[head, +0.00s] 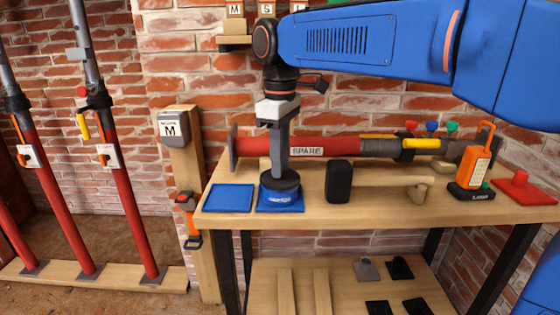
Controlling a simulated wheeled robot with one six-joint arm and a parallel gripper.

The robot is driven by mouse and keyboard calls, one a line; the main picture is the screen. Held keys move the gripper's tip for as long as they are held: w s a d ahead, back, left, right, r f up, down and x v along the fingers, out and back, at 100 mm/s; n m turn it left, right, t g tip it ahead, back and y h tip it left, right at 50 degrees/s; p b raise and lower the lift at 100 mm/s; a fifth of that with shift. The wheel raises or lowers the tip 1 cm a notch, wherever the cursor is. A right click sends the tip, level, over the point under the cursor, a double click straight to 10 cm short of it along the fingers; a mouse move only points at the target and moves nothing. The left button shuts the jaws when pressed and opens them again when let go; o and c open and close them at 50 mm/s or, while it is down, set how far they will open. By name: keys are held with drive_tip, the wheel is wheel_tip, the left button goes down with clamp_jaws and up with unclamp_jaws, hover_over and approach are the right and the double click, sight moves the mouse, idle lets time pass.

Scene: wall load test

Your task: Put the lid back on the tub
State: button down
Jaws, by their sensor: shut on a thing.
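My gripper (280,173) points straight down over the workbench, its fingers shut on the dark round lid (281,183). The lid is level and directly over the small tub (283,198), which has a blue label with white writing. The lid looks to be at the tub's rim, but I cannot tell whether it is fully seated or just above. The tub stands on a blue square mat (265,208) near the bench's front edge. The fingers partly hide the lid's top.
An empty blue mat (228,198) lies left on the bench (390,212). A mallet with a black head (339,181) stands close right of the tub. A red prop (340,146) labelled SPARE lies behind.

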idle(0.3)
drive_tip(key=c, duration=1)
unclamp_jaws()
drive_tip(key=shift+r, duration=3.5)
clamp_jaws()
drive_tip(key=shift+f, duration=3.05)
